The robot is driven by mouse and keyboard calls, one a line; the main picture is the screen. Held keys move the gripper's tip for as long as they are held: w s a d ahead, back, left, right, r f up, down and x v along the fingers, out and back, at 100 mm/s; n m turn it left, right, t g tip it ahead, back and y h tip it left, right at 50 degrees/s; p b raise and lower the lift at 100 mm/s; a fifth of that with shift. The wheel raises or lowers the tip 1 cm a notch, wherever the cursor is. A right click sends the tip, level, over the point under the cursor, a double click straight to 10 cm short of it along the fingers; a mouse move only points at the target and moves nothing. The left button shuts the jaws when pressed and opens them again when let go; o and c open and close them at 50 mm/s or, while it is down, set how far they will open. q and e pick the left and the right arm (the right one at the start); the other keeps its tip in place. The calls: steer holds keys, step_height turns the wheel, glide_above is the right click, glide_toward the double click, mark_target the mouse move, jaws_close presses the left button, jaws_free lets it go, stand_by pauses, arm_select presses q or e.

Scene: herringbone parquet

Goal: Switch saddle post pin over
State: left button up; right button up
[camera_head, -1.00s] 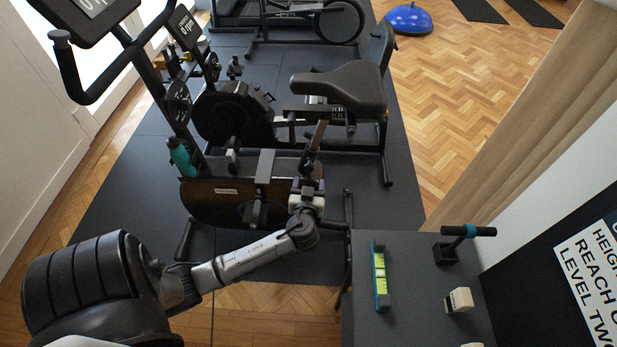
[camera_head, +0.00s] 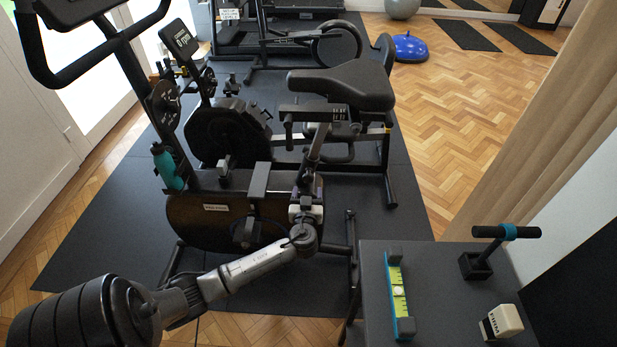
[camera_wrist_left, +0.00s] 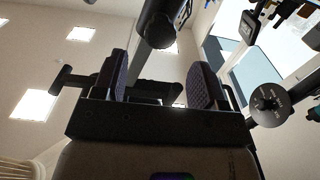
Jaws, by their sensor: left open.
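The black saddle (camera_head: 345,86) sits on its slanted saddle post (camera_head: 315,142) on the nearest exercise bike. My left gripper (camera_head: 306,191) is at the lower part of the post, above the bike's frame. It also shows in the left wrist view (camera_wrist_left: 159,66), with two dark ribbed fingers spread apart. A thick dark tube (camera_wrist_left: 157,25) comes down from above between and beyond the fingers there. A dark bar with a knob-like left end (camera_wrist_left: 66,79) crosses behind the fingers. I cannot make out which part is the pin. My right gripper is not in view.
A dark table (camera_head: 372,275) at the lower right carries a green level (camera_head: 398,290), a teal-banded T-handle (camera_head: 492,233) and a cream block (camera_head: 502,322). The bike's flywheel housing (camera_head: 215,215) lies left of my gripper. Parquet (camera_head: 470,120) is open at right.

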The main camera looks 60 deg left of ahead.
mark_target(308, 179)
arm_select(q)
steer(key=b+x, duration=0.2)
steer(key=x, duration=0.7)
steer(key=shift+b, duration=0.35)
jaws_close()
steer(key=shift+v, duration=1)
steer(key=shift+w+a+r, duration=0.1)
steer(key=shift+c, duration=2.3)
jaws_free()
steer(key=o, duration=0.4)
steer(key=shift+d, duration=0.2)
steer(key=shift+o, duration=0.3)
steer(key=shift+a, duration=0.1)
